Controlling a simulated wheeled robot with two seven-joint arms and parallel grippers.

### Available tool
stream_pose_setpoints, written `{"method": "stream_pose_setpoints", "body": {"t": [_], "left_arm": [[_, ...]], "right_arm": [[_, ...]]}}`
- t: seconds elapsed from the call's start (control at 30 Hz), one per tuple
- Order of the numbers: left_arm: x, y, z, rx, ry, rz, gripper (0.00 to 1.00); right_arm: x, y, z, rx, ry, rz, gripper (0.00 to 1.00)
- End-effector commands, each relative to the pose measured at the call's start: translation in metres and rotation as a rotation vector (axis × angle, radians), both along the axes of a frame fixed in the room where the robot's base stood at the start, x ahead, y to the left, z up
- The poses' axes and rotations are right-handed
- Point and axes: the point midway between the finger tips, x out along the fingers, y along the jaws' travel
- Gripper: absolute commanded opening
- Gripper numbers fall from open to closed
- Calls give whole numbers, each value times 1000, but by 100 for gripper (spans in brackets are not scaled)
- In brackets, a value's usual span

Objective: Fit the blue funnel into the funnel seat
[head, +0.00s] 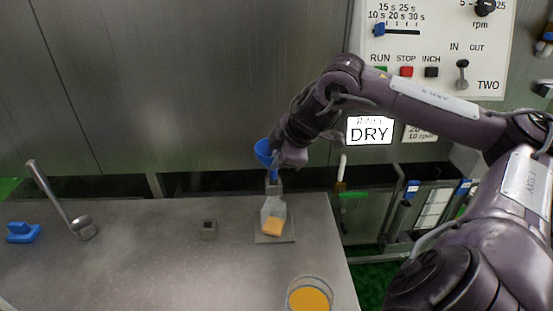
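The blue funnel (264,152) is in the head view, mouth up, with its blue stem pointing down over a small grey collar (273,188). The collar is above a clear bottle (272,209) with orange contents, and it looks like the funnel seat. I cannot tell whether the stem tip is inside the collar or just above it. My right gripper (279,158) is at the funnel's right side and appears shut on it; its fingertips are partly hidden. My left gripper is not in view.
The bottle stands on a grey plate (276,238) near the table's right edge. A small grey block with a dark hole (208,229), a metal ladle (80,226), a blue object (23,232) and an orange-filled round container (310,296) are also on the table (140,265). A control panel (435,45) is behind.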

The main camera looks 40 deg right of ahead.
Motion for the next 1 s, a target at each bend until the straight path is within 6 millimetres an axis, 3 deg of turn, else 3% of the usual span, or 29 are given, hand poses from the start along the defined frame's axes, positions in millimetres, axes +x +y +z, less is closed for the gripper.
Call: {"method": "stream_pose_setpoints", "body": {"t": [1.0], "left_arm": [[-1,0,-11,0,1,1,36]], "right_arm": [[0,0,-11,0,0,0,0]]}}
